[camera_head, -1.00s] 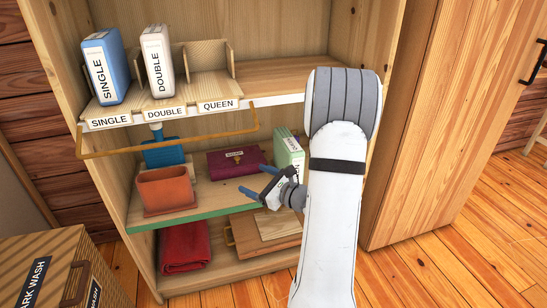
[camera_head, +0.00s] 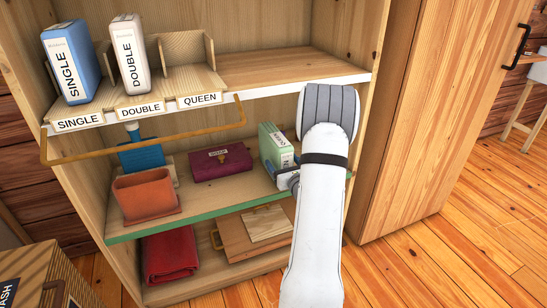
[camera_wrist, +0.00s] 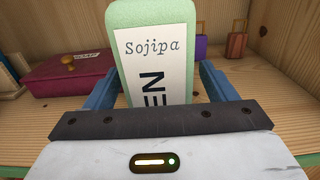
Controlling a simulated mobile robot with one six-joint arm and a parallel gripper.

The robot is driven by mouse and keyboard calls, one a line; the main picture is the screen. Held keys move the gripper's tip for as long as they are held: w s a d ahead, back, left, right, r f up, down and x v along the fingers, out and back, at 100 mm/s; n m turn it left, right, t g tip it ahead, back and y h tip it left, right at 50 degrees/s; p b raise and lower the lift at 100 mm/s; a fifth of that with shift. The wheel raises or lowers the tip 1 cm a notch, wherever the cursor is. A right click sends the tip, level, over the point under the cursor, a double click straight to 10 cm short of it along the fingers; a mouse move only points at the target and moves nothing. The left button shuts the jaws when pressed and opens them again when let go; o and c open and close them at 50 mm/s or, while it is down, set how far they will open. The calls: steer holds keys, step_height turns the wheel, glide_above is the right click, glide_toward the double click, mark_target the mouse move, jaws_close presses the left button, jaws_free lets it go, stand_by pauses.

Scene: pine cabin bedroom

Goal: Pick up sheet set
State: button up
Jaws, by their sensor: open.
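The sheet set is a pale green upright pack (camera_head: 276,146) with a white label, standing on the green-edged middle shelf (camera_head: 200,213) at its right side. In the wrist view the pack (camera_wrist: 151,25) fills the centre; its label reads "Sojipa" above a partly hidden word ending in "EN". My gripper (camera_wrist: 160,75) is open, with one blue finger on each side of the pack. Small gaps seem to show, and I cannot tell whether either finger touches. In the head view my arm hides most of the gripper (camera_head: 284,172). The pack's lower part is hidden behind the gripper body.
A blue SINGLE pack (camera_head: 70,60) and white DOUBLE pack (camera_head: 130,55) stand in the rack above; its QUEEN slot (camera_head: 185,65) is empty. A brass rail (camera_head: 150,153) juts out in front. A burgundy case (camera_head: 221,162) and terracotta pot (camera_head: 146,196) share the middle shelf.

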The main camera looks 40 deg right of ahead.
steer(key=shift+x, duration=1.15)
steer(key=shift+a, duration=0.1)
steer(key=c, duration=1.5)
